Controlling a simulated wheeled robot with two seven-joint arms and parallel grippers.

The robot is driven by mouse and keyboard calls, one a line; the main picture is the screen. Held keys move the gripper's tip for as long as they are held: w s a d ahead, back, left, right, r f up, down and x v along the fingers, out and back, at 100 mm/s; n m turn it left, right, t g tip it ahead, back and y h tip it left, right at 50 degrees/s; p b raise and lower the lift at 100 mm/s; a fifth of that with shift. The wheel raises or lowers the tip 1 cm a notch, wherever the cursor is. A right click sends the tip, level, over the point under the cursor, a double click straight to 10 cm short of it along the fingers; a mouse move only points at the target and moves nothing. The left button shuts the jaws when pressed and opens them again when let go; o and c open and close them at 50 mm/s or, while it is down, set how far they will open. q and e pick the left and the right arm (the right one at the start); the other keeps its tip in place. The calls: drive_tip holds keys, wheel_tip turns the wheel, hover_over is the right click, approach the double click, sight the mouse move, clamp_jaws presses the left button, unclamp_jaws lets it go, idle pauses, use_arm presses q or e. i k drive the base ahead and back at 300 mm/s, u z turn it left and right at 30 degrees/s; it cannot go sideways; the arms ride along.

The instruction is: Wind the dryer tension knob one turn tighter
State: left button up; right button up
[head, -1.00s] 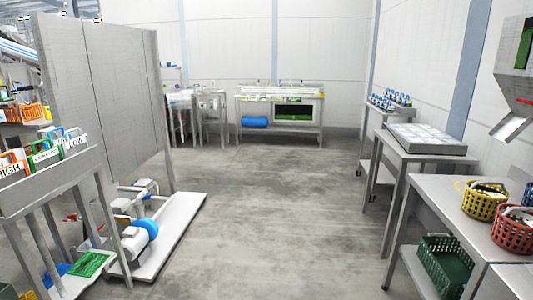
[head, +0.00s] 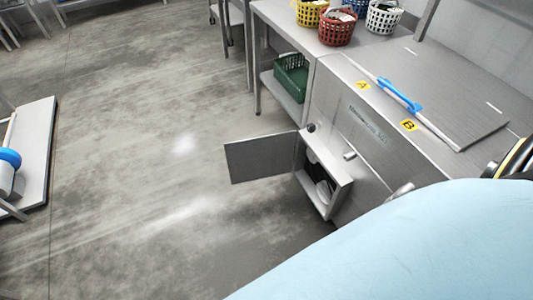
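A steel cabinet (head: 345,95) stands at the right, with a small label on its front too blurred to read. A low compartment (head: 341,191) in its front is open, and its door (head: 261,158) is swung out to the left. Pale rounded parts show inside. A small dark round knob (head: 311,127) sits at the compartment's upper left corner. A short pale cylinder (head: 349,155) sticks out to its right. I cannot tell which of these, if either, is the tension knob. Neither gripper is in view.
A blue-handled tool (head: 400,96) lies on the cabinet's top by yellow tags A (head: 363,86) and B (head: 409,125). Yellow (head: 311,12), red (head: 338,27) and white (head: 384,16) baskets stand behind; a green crate (head: 291,76) sits below. A large light-blue shape hides the lower right.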

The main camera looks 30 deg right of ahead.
sight(311, 128)
drive_tip(key=u, duration=0.3)
drive_tip(key=i, duration=4)
drive_tip(key=z, duration=4.6)
drive_tip(key=i, duration=0.5)
drive_tip(key=u, duration=0.1)
